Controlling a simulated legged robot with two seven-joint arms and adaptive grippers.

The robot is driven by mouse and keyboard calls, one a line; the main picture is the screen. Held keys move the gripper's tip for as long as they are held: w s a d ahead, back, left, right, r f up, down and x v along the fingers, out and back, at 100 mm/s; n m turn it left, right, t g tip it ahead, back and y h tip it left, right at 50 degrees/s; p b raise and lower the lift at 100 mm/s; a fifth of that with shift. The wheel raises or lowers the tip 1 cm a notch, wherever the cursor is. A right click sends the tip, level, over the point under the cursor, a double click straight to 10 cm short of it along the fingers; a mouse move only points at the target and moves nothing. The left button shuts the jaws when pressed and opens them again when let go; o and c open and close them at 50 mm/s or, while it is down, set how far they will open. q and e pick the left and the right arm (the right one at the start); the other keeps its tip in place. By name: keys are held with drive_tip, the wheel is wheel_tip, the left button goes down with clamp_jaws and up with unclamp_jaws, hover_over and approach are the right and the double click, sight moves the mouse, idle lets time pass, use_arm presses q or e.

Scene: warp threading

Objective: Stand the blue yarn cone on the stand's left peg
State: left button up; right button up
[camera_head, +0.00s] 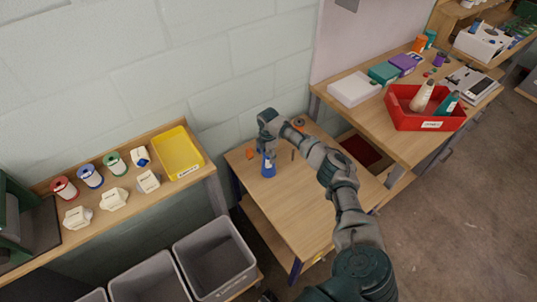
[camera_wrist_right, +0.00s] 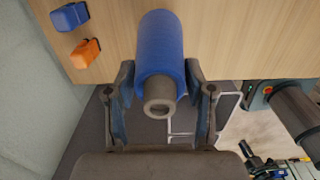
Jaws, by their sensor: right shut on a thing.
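The blue yarn cone (camera_head: 268,170) is at the left part of the low wooden table in the head view. My right gripper (camera_head: 267,154) reaches over from the right and is shut on it from above. In the right wrist view the blue cone (camera_wrist_right: 160,45) lies between both fingers of the right gripper (camera_wrist_right: 160,100), its grey tube end facing the camera. Whether its base touches the table is unclear. I cannot make out the stand or its left peg with certainty; a dark part with an orange ring (camera_head: 299,123) shows at the table's back. My left gripper is not seen.
An orange block (camera_wrist_right: 85,53) and a blue block (camera_wrist_right: 69,17) lie beside the cone. The low table (camera_head: 300,215) is bare towards its front. A shelf at left holds spools and a yellow tray (camera_head: 178,153). A red bin (camera_head: 425,118) with cones stands at right.

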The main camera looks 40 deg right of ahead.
drive_tip(key=shift+a+r, duration=0.15)
drive_tip(key=shift+a, duration=0.15)
drive_tip(key=shift+d+f, duration=0.3)
drive_tip(key=shift+f, duration=0.3)
drive_tip(key=o, duration=1.1)
drive_tip(key=shift+a+r, duration=0.15)
drive_tip(key=shift+a, duration=0.1)
drive_tip(key=shift+c, duration=0.2)
wheel_tip(320, 180, up, 12)
drive_tip(key=shift+f, duration=0.1)
drive_tip(key=shift+f, duration=0.1)
